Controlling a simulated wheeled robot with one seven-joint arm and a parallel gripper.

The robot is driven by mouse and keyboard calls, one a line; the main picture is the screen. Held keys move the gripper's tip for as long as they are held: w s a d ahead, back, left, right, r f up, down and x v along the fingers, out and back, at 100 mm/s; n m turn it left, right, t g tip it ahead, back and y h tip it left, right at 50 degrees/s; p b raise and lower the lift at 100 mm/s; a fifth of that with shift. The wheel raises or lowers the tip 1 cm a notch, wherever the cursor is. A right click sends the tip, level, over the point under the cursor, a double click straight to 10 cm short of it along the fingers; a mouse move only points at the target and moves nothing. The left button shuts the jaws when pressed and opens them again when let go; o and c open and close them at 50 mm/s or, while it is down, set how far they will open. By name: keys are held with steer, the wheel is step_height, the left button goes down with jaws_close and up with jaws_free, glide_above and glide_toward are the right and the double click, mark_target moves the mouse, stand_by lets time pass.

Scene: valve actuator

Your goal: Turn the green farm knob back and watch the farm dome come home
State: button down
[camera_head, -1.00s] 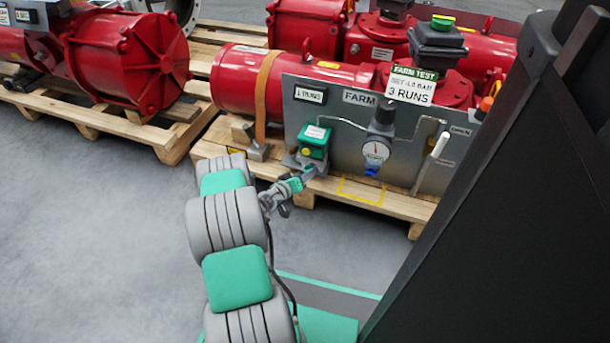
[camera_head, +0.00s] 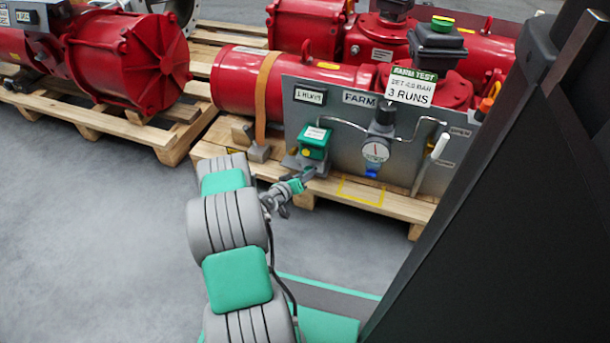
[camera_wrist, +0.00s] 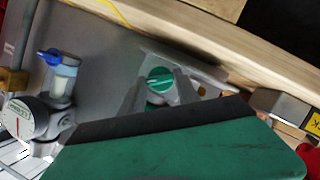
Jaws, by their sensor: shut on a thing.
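The green knob (camera_wrist: 159,79) shows in the wrist view, round with a pale line across its face. My gripper (camera_wrist: 160,92) has a finger on each side of the knob and is shut on it. In the head view my gripper (camera_head: 310,172) reaches the foot of the green-topped box (camera_head: 315,142) on the FARM panel (camera_head: 340,140); the knob is hidden there. The farm dome (camera_head: 442,23), green with a yellowish edge, sits on the dark box above the FARM TEST sign (camera_head: 411,86).
A round gauge (camera_head: 376,151) with a blue fitting below and a white-handled lever (camera_head: 440,146) stand to the right of the knob. The panel stands on a wooden pallet (camera_head: 390,203). Another red actuator (camera_head: 130,65) is at left. Grey floor at left is clear.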

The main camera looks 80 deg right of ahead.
steer(key=shift+s+r+m+t+p, duration=0.15)
steer(key=shift+m+t+p, duration=0.3)
steer(key=shift+m+t, duration=0.55)
steer(key=shift+s+f+m+t+p, duration=0.15)
steer(key=shift+m+t+p, duration=0.4)
steer(key=shift+m, duration=0.85)
steer(key=c, duration=0.9)
jaws_free()
steer(key=shift+r, duration=0.1)
steer(key=p+v, duration=0.3)
steer(key=v, duration=0.4)
steer(key=shift+a+r, duration=0.15)
steer(key=shift+a, duration=0.2)
